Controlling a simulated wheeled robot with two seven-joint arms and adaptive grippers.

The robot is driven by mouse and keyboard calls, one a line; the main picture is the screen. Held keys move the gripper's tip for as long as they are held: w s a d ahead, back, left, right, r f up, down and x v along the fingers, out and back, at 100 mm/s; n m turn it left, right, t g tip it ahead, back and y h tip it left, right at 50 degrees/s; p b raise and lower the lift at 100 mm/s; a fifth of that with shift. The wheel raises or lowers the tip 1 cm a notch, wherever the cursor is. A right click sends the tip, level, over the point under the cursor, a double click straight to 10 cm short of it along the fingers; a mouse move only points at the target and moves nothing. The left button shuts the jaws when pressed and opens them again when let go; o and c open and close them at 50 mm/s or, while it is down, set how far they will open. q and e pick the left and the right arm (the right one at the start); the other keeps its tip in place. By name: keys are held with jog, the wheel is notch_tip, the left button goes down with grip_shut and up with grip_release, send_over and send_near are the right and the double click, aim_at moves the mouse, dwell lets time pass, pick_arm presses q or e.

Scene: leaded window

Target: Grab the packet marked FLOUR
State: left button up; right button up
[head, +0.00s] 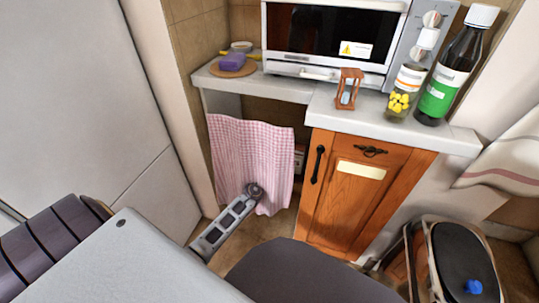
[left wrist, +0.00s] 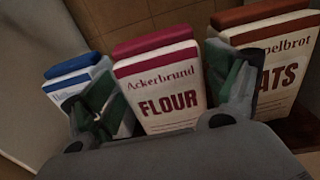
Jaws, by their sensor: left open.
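The packet marked FLOUR (left wrist: 165,90) is white with a crimson top band and stands upright in the left wrist view, between a blue-topped packet and one marked with letters ending "ATS". My left gripper (left wrist: 164,76) is open, with one finger on each side of the FLOUR packet in the picture. I cannot tell whether the fingers touch it. The packet's lower part is hidden by the gripper body. In the head view my left arm reaches to the pink checked cloth (head: 252,150) under the counter, and the gripper and packets do not show. My right gripper is not in view.
The blue-topped packet (left wrist: 72,80) and the brown-topped packet (left wrist: 285,70) stand close beside FLOUR. A wooden cabinet (head: 335,210) is right of the cloth. A sand timer (head: 348,90), a jar (head: 402,95) and a dark bottle (head: 450,80) stand on the counter (head: 275,88).

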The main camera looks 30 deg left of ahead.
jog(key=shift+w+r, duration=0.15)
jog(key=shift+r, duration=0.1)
pick_arm(q)
jog(key=c, duration=0.5)
jog(key=shift+r, duration=0.1)
jog(key=c, duration=0.6)
jog(key=shift+o, duration=0.2)
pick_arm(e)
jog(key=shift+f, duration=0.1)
pick_arm(q)
jog(key=shift+r, duration=0.15)
